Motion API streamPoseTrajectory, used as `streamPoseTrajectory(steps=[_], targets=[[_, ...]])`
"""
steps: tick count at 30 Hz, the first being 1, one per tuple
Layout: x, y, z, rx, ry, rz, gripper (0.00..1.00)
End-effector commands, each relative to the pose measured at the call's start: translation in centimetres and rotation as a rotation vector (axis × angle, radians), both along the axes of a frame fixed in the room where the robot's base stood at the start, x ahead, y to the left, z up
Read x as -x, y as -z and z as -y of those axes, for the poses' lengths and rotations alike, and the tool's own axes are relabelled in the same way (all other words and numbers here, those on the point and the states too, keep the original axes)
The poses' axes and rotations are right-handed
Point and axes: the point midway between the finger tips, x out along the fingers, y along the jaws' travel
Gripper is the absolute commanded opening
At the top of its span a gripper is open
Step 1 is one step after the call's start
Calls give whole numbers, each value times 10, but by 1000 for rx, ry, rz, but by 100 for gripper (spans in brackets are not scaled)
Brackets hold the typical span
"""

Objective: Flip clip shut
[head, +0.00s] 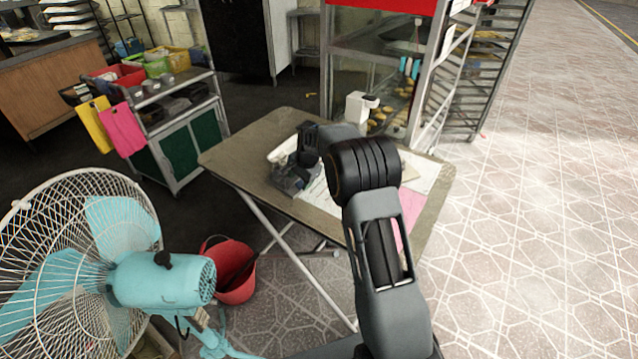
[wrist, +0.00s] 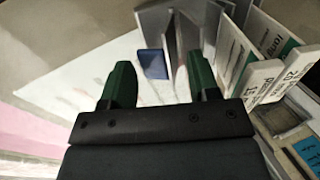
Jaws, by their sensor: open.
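My gripper (wrist: 160,82) is open, with two dark green fingers spread apart. In the head view my gripper (head: 292,178) is low over the left part of the folding table (head: 240,150); its fingertips are hard to make out there. In the wrist view a small blue block-like piece (wrist: 152,64) lies beyond and between the fingertips. Grey upright plates (wrist: 156,24) stand just past it, one close to the right finger. I cannot tell for certain which piece is the clip, or whether it is open. Nothing shows held between the fingers.
White labelled cards (wrist: 265,80) stand close to the right finger. White paper (wrist: 75,75) and a pink sheet (wrist: 30,130) lie to the left. A glass display case (head: 370,70) stands behind the table. A fan (head: 160,280) and red bucket (head: 236,275) are at left.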

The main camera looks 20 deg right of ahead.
Motion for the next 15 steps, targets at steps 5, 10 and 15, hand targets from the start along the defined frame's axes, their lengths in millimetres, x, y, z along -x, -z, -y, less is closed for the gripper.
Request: streamPoseTrajectory(steps=[5, 10, 15], targets=[[4, 13, 3, -40, 3, 66, 55], [6, 16, 5, -77, 3, 129, 55], [9, 19, 7, -112, 3, 188, 55]])
